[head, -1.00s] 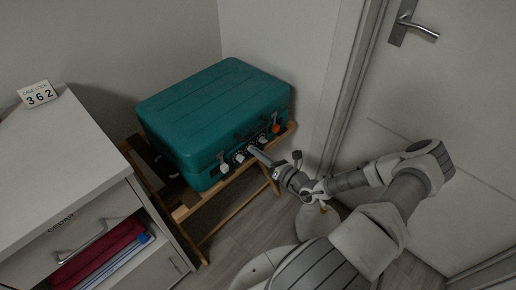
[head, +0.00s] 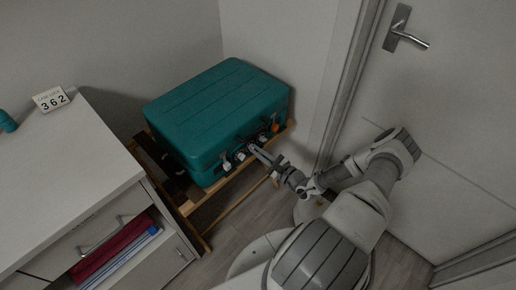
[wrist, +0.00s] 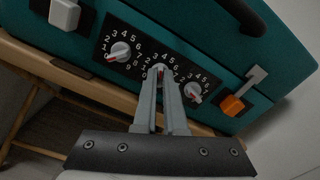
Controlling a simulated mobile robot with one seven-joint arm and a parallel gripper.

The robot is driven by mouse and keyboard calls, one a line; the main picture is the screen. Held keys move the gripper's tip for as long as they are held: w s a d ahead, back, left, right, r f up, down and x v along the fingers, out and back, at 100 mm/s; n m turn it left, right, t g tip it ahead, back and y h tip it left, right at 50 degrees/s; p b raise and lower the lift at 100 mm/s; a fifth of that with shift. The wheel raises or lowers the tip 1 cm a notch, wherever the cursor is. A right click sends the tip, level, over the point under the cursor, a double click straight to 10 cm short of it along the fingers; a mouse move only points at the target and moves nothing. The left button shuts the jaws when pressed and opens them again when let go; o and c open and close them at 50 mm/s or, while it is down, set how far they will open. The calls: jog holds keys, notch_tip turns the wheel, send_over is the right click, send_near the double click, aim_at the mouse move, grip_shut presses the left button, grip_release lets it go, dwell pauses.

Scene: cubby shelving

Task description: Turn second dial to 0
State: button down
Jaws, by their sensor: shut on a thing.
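The teal case (head: 215,105) lies on a wooden stand, with a dark panel of three numbered dials on its front. In the wrist view the left dial (wrist: 120,52) and right dial (wrist: 194,93) are uncovered, each white with a red mark. My gripper (wrist: 160,72) is shut on the second dial, the middle one (wrist: 160,68). The fingers hide most of that dial; a little red shows between the fingertips, and I cannot read its setting. In the head view my gripper (head: 255,150) reaches the case front from the right.
A white latch (wrist: 65,13) and an orange latch (wrist: 235,104) flank the dials. A card reading 362 (head: 51,99) stands on the white cabinet (head: 60,165) at left. The wooden stand (head: 225,178) is below; a door (head: 440,130) is at right.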

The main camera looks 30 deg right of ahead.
jog(key=shift+a+f+n+p, duration=0.1)
jog(key=shift+n+p, duration=5.1)
jog(key=shift+n, duration=5.7)
jog(key=c, duration=1)
grip_release()
